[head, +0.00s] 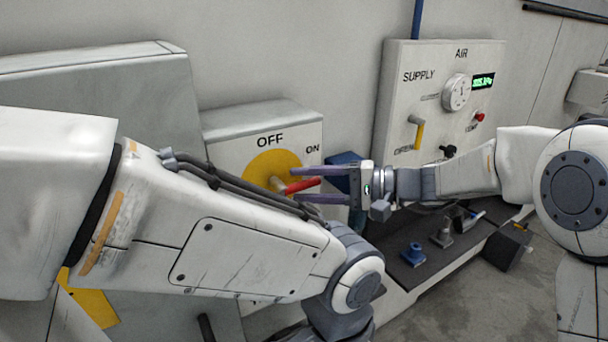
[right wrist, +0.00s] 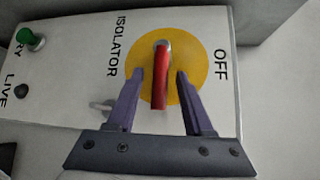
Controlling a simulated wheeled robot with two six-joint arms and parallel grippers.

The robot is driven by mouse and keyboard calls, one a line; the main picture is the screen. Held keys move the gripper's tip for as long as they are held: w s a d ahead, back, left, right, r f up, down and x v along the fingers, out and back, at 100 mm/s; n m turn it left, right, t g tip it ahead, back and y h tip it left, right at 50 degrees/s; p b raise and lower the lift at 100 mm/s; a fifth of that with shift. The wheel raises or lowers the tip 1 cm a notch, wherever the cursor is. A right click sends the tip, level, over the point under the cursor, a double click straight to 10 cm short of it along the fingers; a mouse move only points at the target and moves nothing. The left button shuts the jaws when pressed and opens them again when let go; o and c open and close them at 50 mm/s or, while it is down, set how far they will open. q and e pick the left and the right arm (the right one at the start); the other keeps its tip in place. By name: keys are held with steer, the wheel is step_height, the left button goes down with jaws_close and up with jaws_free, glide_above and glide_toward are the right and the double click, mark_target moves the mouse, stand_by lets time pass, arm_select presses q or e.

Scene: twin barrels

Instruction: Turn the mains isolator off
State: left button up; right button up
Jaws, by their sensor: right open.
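The mains isolator is a pale box (head: 222,128) with a yellow disc (head: 262,163) and a red handle (head: 302,185). OFF is printed above the disc and ON to its upper right; the handle points to the right, on the ON side. My right gripper (head: 295,185) is open, with one purple finger above the handle and one below. In the right wrist view the red handle (right wrist: 159,85) lies between the open fingers (right wrist: 160,75), with a gap on each side. My left forearm crosses the front of the box and hides its lower part; my left gripper is out of sight.
A dark shelf below holds a blue fitting (head: 413,254) and other small parts. The right wrist view shows a green lamp or knob (right wrist: 33,40) on the isolator box.

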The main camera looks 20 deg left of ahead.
steer(key=shift+a, duration=0.4)
jaws_close()
steer(key=shift+f, duration=0.1)
stand_by(1.1)
